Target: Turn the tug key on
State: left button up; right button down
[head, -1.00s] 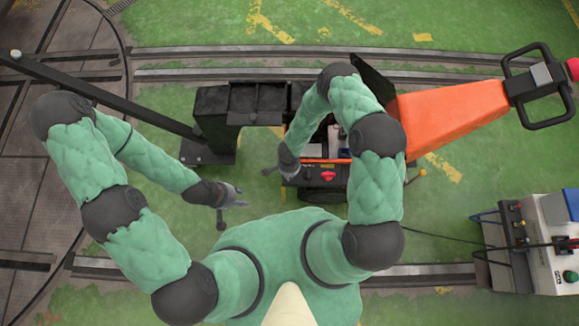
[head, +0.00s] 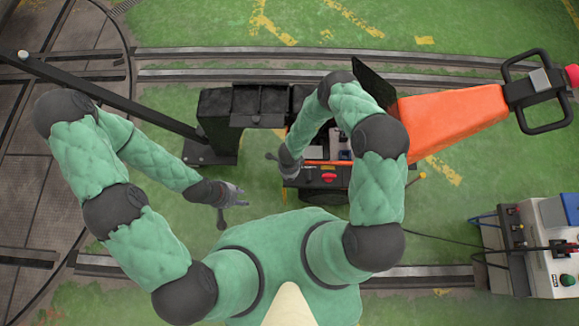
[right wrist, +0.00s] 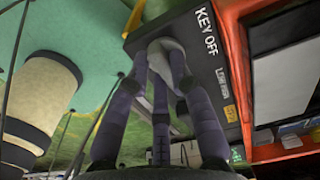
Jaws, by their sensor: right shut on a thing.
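The tug's dark control panel (head: 328,182) has a red button (head: 328,176). In the right wrist view the panel (right wrist: 205,60) carries a white "KEY OFF" label (right wrist: 206,30). My right gripper (right wrist: 163,58) is shut on a pale grey key (right wrist: 166,48) beside that label. The fingertips cover much of the key, so its angle is hard to read. In the head view my right wrist (head: 290,160) hides the key and the fingers. My left gripper (head: 238,195) is open and empty over the green floor, left of the panel.
The orange tiller (head: 455,118) with a black handle extends right. A black tow bar (head: 110,97) runs left from a dark frame (head: 218,115). A grey battery cart (head: 535,250) with cables stands at the lower right. Green floor lies open left of the panel.

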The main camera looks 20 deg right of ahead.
jog(key=shift+m, duration=0.4)
jog(key=c, duration=1.1)
grip_release()
notch_tip(320, 180, up, 12)
